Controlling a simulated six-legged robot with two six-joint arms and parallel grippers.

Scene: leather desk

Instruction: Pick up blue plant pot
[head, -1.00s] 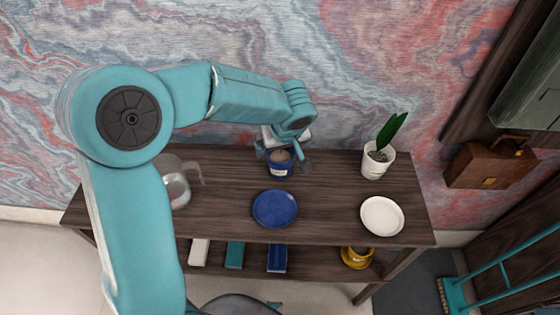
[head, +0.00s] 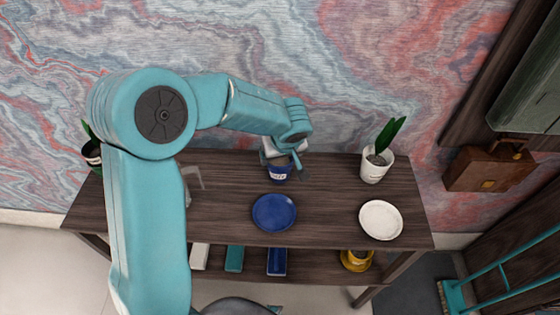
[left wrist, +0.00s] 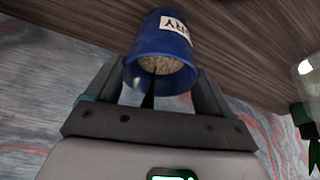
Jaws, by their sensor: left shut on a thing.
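The blue plant pot (head: 279,176) has a white label and brown soil inside. It is at the back middle of the dark wooden desk, behind the blue plate. My left gripper (head: 283,160) is shut on it from the back and above, with a finger on each side. In the left wrist view the pot (left wrist: 163,45) sits between the two fingers of the gripper (left wrist: 160,78), with its soil and label showing. I cannot tell whether the pot is clear of the desk top. My right gripper is not in view.
A blue plate (head: 274,213) and a white plate (head: 381,220) lie in front. A white pot with a plant (head: 375,165) stands at the right, a dark potted plant (head: 92,153) at the left. A clear handled vessel (head: 193,182) is partly behind my arm. Desk wood between is bare.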

